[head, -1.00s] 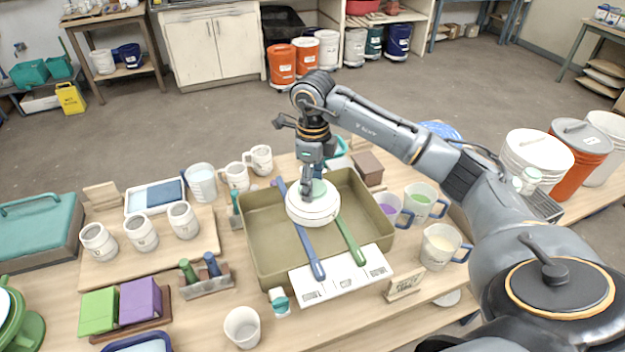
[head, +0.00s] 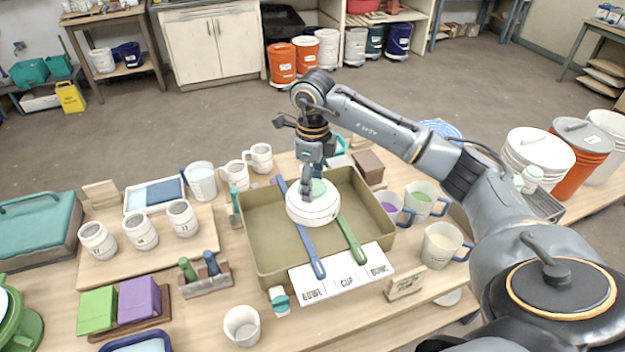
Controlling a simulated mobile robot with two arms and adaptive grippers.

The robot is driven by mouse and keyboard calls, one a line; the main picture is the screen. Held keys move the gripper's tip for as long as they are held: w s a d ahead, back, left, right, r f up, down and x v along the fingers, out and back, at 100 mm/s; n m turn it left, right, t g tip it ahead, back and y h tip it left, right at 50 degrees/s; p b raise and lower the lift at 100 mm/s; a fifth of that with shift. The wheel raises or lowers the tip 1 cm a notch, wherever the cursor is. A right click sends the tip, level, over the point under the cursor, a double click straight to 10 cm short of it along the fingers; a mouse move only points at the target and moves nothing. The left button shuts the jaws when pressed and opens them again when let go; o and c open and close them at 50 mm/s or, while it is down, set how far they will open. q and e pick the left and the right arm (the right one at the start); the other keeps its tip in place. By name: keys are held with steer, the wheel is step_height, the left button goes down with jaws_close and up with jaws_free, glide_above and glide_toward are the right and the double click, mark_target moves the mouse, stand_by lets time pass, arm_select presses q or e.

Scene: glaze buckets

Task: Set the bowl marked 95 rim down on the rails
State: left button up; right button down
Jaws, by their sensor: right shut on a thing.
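A white bowl (head: 313,207) sits upside down over the olive basin, with its foot and a pale green patch on top. No mark 95 is readable on it. It is over the two rails, a blue one (head: 307,240) and a green one (head: 351,240), which lie across the basin (head: 262,259); whether its rim touches them I cannot tell. My right gripper (head: 308,192) points down at the bowl's top and is shut on it; its fingertips are partly hidden. My left gripper is not in view.
A white card (head: 343,273) reading BOWL, CUP, BOWL is at the basin's front. Cups stand on a board (head: 160,255) at left; mugs with coloured liquid, including a cream one (head: 441,246), stand at right. A small white cup (head: 241,326) stands in front.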

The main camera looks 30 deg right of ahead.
steer(key=shift+f, duration=0.1)
steer(key=shift+c, duration=2.2)
jaws_free()
steer(key=shift+o, duration=0.6)
step_height(320, 180, up, 12)
